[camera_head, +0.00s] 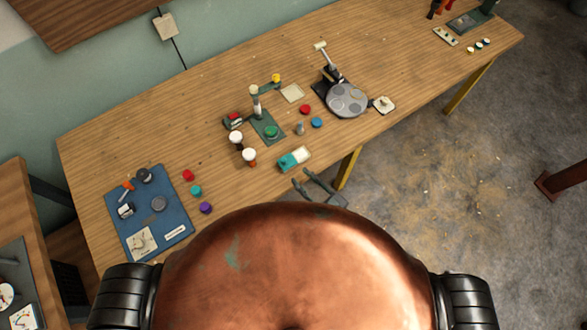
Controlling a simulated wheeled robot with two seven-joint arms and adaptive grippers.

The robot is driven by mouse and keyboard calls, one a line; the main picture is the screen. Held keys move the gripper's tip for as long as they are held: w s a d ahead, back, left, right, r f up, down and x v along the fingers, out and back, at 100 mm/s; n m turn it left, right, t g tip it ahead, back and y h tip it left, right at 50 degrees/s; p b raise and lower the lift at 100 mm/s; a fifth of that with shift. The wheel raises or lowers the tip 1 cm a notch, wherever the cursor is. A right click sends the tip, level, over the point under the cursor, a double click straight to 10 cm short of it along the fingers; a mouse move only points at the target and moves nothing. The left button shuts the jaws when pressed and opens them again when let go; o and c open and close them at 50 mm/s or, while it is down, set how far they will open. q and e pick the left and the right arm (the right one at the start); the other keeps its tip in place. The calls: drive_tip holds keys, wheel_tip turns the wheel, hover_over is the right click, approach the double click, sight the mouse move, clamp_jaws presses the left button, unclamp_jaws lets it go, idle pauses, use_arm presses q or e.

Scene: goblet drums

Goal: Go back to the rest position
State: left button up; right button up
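My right gripper (301,175) shows just beyond the top edge of my copper body, near the table's front edge. Its two dark fingers are apart with nothing visible between them. Part of it is hidden behind my body. My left gripper is not visible. Two small goblet-shaped pieces with white tops (249,155) stand upright on the wooden table, apart from the gripper.
The long wooden table (390,50) holds a blue board (150,243) at left, a green stand (268,128), a teal and cream box (294,159) near the gripper, and a grey round plate device (347,100). Coloured discs lie between. Floor at right is mostly clear.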

drive_tip(key=shift+v, duration=1)
